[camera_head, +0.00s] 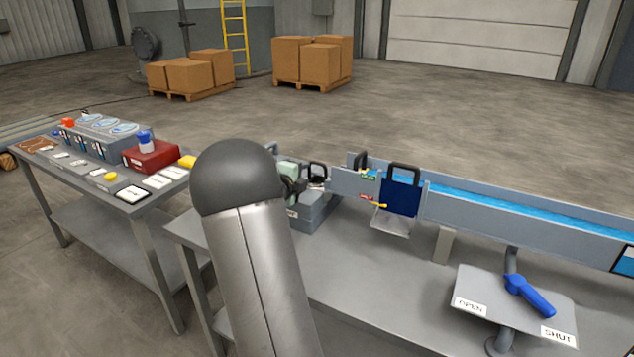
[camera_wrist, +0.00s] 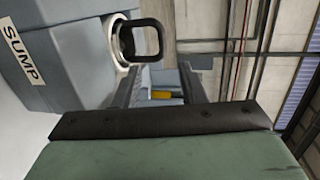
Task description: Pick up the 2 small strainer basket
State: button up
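A round pale rim with a black loop handle, which looks like a small strainer basket (camera_wrist: 158,42), sits in the grey block marked SUMP (camera_wrist: 50,75) in the wrist view. In the head view the black handle (camera_head: 318,169) stands above the grey sump block (camera_head: 312,212), just right of my gripper (camera_head: 298,186). In the wrist view my gripper (camera_wrist: 160,78) has its two fingers apart, with nothing held between them. The handle lies beyond the fingertips; I cannot tell whether they touch it. The basket's body is hidden in the block. I cannot make out a second basket.
A channel (camera_head: 500,200) with blue water runs right from the sump. A blue plate with a black handle (camera_head: 402,195) stands at its side. A blue lever (camera_head: 530,296) sits on an OPEN/SHUT plate. The left table (camera_head: 120,200) holds a red box (camera_head: 150,155) and several labels.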

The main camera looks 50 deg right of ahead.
aim_at(318, 164)
jog(key=x, duration=0.4)
jog(key=shift+w+d+f, duration=0.1)
jog(key=shift+w+d, duration=0.05)
jog(key=shift+d, duration=0.1)
jog(key=shift+p+x, duration=0.8)
jog(key=shift+x, duration=1.8)
jog(key=shift+r, duration=0.2)
grip_shut()
